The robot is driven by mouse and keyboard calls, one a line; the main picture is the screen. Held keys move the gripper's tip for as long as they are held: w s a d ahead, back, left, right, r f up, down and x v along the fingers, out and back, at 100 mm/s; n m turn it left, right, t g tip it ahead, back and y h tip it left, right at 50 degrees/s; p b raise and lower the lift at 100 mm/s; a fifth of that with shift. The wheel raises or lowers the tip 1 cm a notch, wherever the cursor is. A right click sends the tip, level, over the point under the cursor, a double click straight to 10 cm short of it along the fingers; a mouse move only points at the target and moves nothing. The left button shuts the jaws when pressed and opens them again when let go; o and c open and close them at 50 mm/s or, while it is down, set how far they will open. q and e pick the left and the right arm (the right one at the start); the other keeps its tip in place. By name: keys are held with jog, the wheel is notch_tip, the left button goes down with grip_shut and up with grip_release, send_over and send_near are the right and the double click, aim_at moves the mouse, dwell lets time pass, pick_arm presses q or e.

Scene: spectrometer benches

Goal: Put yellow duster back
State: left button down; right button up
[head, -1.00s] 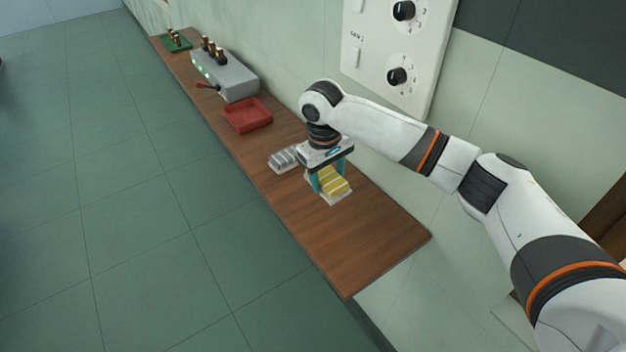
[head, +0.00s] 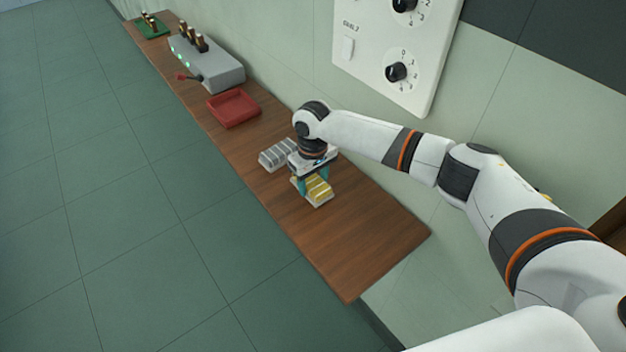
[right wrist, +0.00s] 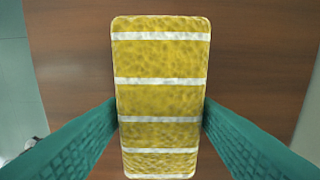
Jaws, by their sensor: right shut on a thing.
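The yellow duster (head: 319,190) with white stripes is at the wooden bench, to the near side of a grey striped duster (head: 278,155). My right gripper (head: 312,185) is shut on the yellow duster, with its teal fingers on the two sides. In the right wrist view the yellow duster (right wrist: 160,100) fills the middle, between the two teal fingers (right wrist: 160,115). I cannot tell whether the duster touches the bench top. My left gripper is not in view.
The wooden bench (head: 350,250) is clear at its near end. A red tray (head: 234,108), a grey instrument box (head: 207,65) and a green board (head: 153,25) stand farther along it. A panel with knobs (head: 397,50) is on the wall above.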

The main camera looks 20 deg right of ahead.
aim_at(313, 182)
jog(key=shift+f, duration=0.35)
jog(key=shift+s, duration=0.1)
jog(key=o, duration=0.8)
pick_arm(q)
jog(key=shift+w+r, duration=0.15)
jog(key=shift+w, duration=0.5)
pick_arm(e)
jog(key=shift+o, duration=0.4)
jog(key=shift+r, duration=0.55)
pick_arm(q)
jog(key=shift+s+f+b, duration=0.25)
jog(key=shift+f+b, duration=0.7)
pick_arm(e)
notch_tip(313, 182, up, 11)
